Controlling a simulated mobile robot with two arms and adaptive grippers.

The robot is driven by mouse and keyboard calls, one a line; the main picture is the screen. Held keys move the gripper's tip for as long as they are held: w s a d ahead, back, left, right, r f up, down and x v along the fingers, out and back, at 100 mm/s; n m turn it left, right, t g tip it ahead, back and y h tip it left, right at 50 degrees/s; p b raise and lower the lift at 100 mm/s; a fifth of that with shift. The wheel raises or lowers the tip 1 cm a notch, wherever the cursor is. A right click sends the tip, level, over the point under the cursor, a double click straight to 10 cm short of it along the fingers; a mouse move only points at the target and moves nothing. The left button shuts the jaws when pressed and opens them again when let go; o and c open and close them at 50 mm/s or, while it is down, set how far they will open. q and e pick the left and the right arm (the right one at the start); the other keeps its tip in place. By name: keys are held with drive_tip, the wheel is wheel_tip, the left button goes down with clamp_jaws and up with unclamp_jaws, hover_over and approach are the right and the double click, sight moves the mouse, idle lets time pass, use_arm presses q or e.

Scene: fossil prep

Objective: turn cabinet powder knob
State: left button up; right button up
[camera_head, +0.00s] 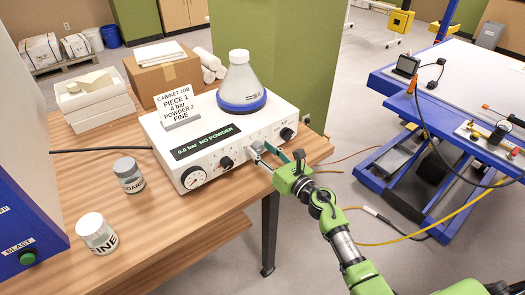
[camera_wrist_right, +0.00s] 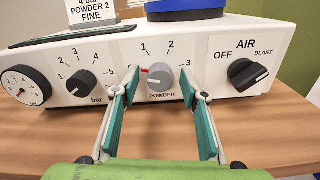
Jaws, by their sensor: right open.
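The white control box (camera_head: 160,135) stands on the wooden table, its display reading 0.0 bar NO POWDER. In the right wrist view its grey powder knob (camera_wrist_right: 160,82) sits in the middle of the front panel, with a red mark at its upper left and the numbers 1, 2 and 3 around it. My right gripper (camera_head: 272,156) is at the panel; the wrist view shows its open fingers (camera_wrist_right: 160,92) on either side of the knob. I cannot tell whether they touch it. A card (camera_head: 179,107) on the box reads 4 bar, POWDER 2, FINE. My left gripper is out of view.
The black pressure knob (camera_wrist_right: 82,84) is left of the powder knob, and the black air knob (camera_wrist_right: 246,74) is to its right. A flask (camera_head: 240,80) stands on the box. Two jars (camera_head: 97,233) (camera_head: 129,175) stand on the table to the left.

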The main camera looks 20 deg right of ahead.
drive_tip(key=c, duration=1.1)
drive_tip(key=shift+m, duration=0.4)
drive_tip(key=m+p, duration=0.1)
drive_tip(key=m, duration=0.2)
drive_tip(key=shift+m, duration=0.4)
drive_tip(key=m+p, duration=0.1)
drive_tip(key=m, duration=0.4)
drive_tip(key=shift+m, duration=0.3)
drive_tip(key=m+p, duration=0.1)
drive_tip(key=m, duration=0.4)
drive_tip(key=m+p, duration=0.1)
drive_tip(key=m, duration=0.3)
drive_tip(key=shift+f, duration=0.1)
drive_tip(key=shift+m, duration=0.5)
